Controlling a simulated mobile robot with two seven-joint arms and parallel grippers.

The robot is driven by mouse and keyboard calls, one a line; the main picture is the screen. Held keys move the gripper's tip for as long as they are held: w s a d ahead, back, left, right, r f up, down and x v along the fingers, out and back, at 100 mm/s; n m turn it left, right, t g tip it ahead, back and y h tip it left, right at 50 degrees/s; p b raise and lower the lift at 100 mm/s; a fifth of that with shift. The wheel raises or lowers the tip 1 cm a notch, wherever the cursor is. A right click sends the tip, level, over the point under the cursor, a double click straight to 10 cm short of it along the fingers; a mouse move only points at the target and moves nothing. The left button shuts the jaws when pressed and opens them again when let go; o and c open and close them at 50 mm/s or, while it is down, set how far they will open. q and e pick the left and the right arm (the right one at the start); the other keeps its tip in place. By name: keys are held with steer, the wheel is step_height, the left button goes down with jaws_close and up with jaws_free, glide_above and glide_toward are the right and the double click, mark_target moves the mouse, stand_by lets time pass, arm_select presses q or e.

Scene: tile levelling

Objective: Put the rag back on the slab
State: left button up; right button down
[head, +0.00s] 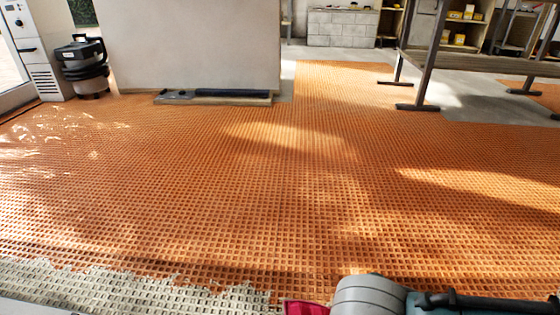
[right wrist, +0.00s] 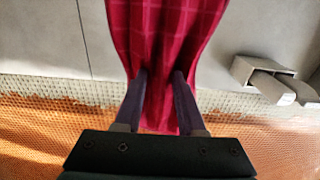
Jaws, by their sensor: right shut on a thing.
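The rag (right wrist: 165,35) is red with a checked weave. In the right wrist view it runs from between my fingers up past the top edge, its folds bunched at the fingers. My right gripper (right wrist: 162,82) is shut on it. Grey slabs (right wrist: 50,45) with thin joints lie behind the rag; I cannot tell whether the rag touches them. In the head view only a scrap of the rag (head: 305,308) shows at the bottom edge, beside my right arm. My left gripper is in neither view.
Orange waffle-textured matting (head: 270,180) covers most of the floor and is clear. A mortar-coloured strip (head: 130,288) runs along its near edge. A grey open box-like object (right wrist: 262,75) sits at the right wrist view's right. A vacuum (head: 85,65) and a metal-legged bench (head: 480,65) stand farther back.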

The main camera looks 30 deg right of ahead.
step_height(320, 180, down, 19)
steer(key=b, duration=1.6)
steer(key=shift+w+a, duration=0.1)
steer(key=shift+a, duration=0.05)
steer(key=shift+r, duration=0.1)
steer(key=c, duration=0.5)
jaws_free()
